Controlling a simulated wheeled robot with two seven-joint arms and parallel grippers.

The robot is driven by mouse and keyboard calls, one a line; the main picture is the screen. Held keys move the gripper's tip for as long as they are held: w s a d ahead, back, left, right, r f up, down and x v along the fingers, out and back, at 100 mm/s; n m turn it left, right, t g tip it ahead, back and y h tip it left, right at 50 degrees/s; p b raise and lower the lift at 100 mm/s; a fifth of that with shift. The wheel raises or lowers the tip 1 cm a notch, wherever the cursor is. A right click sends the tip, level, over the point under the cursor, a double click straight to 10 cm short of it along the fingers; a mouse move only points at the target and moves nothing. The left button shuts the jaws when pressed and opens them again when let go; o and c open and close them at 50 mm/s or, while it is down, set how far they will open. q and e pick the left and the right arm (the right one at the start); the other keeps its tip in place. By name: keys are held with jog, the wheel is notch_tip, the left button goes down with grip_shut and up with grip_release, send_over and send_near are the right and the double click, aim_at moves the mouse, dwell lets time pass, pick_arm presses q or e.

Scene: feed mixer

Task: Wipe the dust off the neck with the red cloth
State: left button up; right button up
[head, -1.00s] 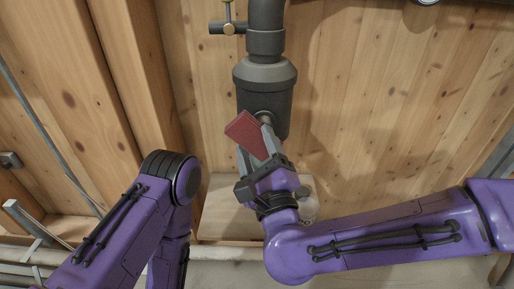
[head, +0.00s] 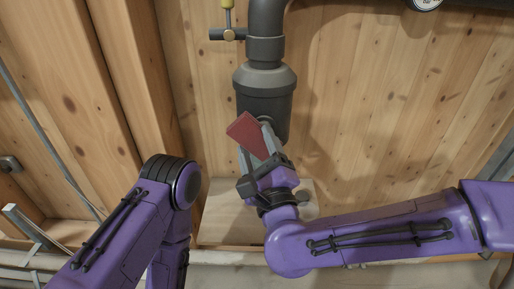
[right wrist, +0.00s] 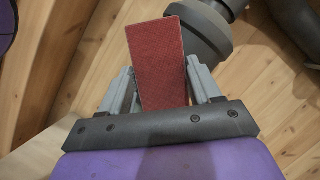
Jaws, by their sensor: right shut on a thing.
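The red cloth (head: 246,134) is a flat, stiff-looking red piece. My right gripper (head: 258,143) is shut on it, and it sticks up past the fingers. In the right wrist view the cloth (right wrist: 158,60) stands between the two grey fingers (right wrist: 163,85). The dark grey neck (head: 265,90) is a wide round piece with a narrower pipe above it. The cloth overlaps its lower front in the head view; I cannot tell whether they touch. The neck also shows behind the cloth in the right wrist view (right wrist: 205,30). No dust is clearly visible. My left gripper is out of view.
A small valve (head: 228,35) with a yellow stem is left of the pipe (head: 265,25). Part of a gauge (head: 425,3) shows at the top right. Wooden planks (head: 390,110) lie behind. A pale block (head: 222,215) is below the neck. My left arm is at lower left.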

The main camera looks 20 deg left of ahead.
jog(key=shift+w+r, duration=0.1)
dwell(1.1)
jog(key=shift+s+b, duration=0.3)
jog(key=shift+b, duration=0.05)
jog(key=shift+s+d+b, duration=0.15)
jog(key=shift+s+d, duration=0.1)
jog(key=shift+s, duration=0.6)
jog(key=shift+s+d+b, duration=0.1)
jog(key=shift+s+d, duration=0.1)
jog(key=shift+s, duration=0.6)
jog(key=shift+s+d+b, duration=0.15)
jog(key=shift+s+d, duration=0.1)
jog(key=shift+s, duration=0.6)
jog(key=shift+s+d+b, duration=0.2)
jog(key=shift+s, duration=0.55)
jog(key=shift+s+d+b, duration=0.15)
jog(key=shift+s+d, duration=0.05)
jog(key=shift+s, duration=0.5)
